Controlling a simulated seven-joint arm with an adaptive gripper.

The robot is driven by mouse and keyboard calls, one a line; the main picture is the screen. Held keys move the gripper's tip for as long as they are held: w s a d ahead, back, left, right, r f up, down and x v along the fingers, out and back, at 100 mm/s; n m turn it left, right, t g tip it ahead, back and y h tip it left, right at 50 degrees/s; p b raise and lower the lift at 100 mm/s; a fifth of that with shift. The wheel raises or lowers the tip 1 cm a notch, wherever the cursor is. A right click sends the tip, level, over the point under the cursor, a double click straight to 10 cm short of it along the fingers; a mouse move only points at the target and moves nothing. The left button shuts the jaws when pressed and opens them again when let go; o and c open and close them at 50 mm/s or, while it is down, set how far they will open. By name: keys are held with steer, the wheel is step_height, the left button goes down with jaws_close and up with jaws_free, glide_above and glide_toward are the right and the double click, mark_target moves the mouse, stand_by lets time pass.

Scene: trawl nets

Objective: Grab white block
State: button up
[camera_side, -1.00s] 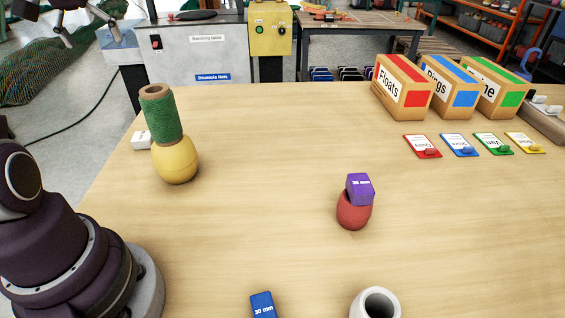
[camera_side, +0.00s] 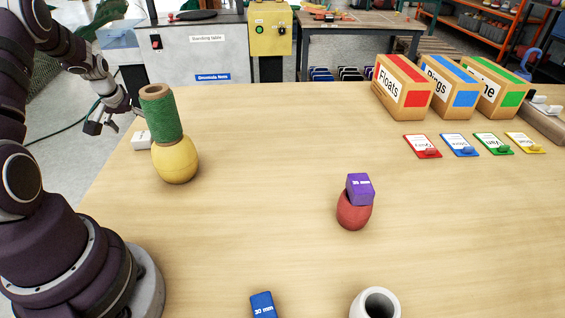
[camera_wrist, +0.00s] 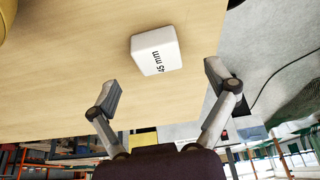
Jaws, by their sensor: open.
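The white block (camera_side: 140,140) lies on the table near its far left edge, partly hidden behind the yellow float (camera_side: 176,160) with a green twine spool (camera_side: 161,115) on top. In the wrist view the white block (camera_wrist: 156,51) shows "45 mm" print and sits ahead of the fingertips, a little left of the middle between them. My gripper (camera_side: 113,126) is at the table's left edge, close to the block and just left of it. Its two fingers (camera_wrist: 163,82) are spread wide with nothing between them.
The float and spool stand close to the block on its right. Boxes (camera_side: 403,88) stand at back right.

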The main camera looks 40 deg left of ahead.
mark_target(141, 136)
steer(key=x, duration=0.4)
steer(key=shift+w+f, duration=0.15)
steer(key=shift+f, duration=0.05)
steer(key=c, duration=1.3)
steer(key=shift+o, duration=0.2)
